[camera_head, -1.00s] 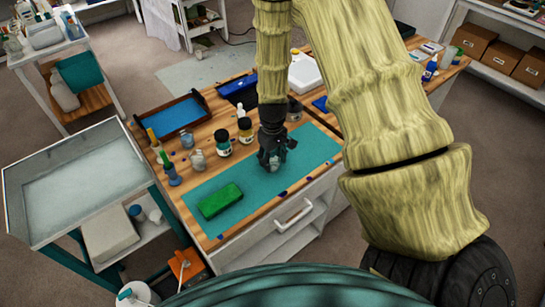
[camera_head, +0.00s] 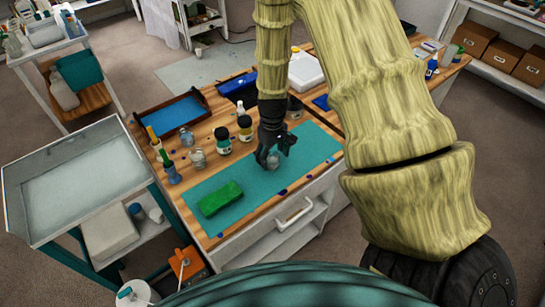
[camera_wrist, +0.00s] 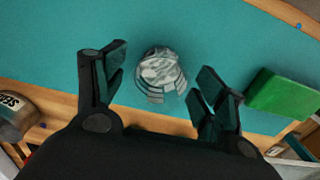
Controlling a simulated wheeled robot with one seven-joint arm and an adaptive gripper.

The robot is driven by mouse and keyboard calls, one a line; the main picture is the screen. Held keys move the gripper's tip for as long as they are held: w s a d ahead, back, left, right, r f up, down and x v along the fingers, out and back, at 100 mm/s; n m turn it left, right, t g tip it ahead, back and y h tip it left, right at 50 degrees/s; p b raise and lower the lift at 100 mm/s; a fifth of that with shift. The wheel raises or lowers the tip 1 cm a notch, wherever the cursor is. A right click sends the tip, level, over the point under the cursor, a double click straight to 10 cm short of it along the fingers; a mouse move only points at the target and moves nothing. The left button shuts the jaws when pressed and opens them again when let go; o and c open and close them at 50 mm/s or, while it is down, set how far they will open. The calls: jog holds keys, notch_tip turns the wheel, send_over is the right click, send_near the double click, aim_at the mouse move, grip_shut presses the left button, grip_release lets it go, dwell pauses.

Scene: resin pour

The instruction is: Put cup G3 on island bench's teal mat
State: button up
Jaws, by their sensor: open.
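A small clear cup (camera_wrist: 161,73) stands on the teal mat (camera_wrist: 205,38) in the wrist view. Any label on it is too small to read. In the head view the cup (camera_head: 273,162) shows just below my gripper (camera_head: 268,158), partly hidden by it. In the wrist view my gripper (camera_wrist: 158,85) is open, with one finger on each side of the cup and gaps between fingers and cup. The teal mat (camera_head: 310,152) lies along the front of the wooden bench.
A green block (camera_head: 220,198) lies on the mat's left part; it also shows in the wrist view (camera_wrist: 285,97). Dark-capped jars (camera_head: 223,140), other small clear cups (camera_head: 198,158) and a blue tray (camera_head: 172,116) stand behind the mat. The mat's right end is clear.

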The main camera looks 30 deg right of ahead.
notch_tip(320, 180, up, 11)
jog(key=b, duration=0.3)
dwell(0.5)
jog(key=shift+s, duration=0.1)
